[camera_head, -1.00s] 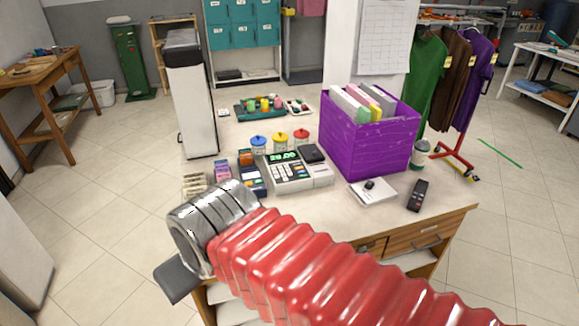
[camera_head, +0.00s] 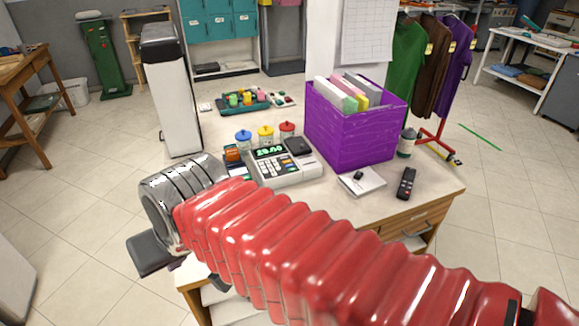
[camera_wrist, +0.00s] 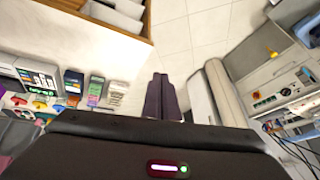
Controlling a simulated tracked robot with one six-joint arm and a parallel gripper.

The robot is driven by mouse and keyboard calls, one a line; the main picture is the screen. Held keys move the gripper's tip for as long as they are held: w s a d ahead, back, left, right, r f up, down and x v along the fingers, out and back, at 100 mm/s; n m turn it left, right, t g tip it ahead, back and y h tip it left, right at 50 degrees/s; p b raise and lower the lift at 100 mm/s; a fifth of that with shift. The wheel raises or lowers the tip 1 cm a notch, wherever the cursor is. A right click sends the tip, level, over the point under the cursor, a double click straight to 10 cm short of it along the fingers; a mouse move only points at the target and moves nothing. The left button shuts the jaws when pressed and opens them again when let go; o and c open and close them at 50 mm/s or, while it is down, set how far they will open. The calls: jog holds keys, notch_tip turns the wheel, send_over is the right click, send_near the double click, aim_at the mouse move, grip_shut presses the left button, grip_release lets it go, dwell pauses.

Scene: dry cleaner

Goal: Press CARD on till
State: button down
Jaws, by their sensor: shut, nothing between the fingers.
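The till (camera_head: 285,166) stands on the counter, a pale grey machine with a lit green display and a keypad. It shows in the wrist view (camera_wrist: 36,74) at the left, keys up. The labels on its keys are too small to read, so I cannot tell which is CARD. My gripper (camera_wrist: 160,82) is shut and empty in the wrist view. Its dark fingers lie to the right of the till, apart from it, over the edge of the counter and the floor. In the head view my red-sleeved arm crosses the foreground, below the till.
A purple crate (camera_head: 352,140) of folders stands right of the till. Lidded jars (camera_head: 265,136) stand behind it. A card terminal (camera_wrist: 73,82) and small coloured boxes (camera_wrist: 95,91) lie between till and fingers. A notepad (camera_head: 362,181) and a remote (camera_head: 406,183) lie at the right.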

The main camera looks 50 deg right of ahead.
jog(key=w+d+r+m+t, duration=0.1)
jog(key=w+d+r+m, duration=0.1)
jog(key=w+d+m, duration=1.05)
jog(key=m+t+h, duration=0.2)
jog(key=m+h, duration=0.2)
jog(key=m, duration=3.1)
send_over(289, 165)
jog(key=s, duration=0.1)
notch_tip(289, 165, down, 14)
jog(key=shift+a+r, duration=0.15)
jog(key=shift+a, duration=0.05)
jog(key=shift+s, duration=0.1)
jog(key=shift+f, duration=4.4)
jog(key=shift+f, duration=0.1)
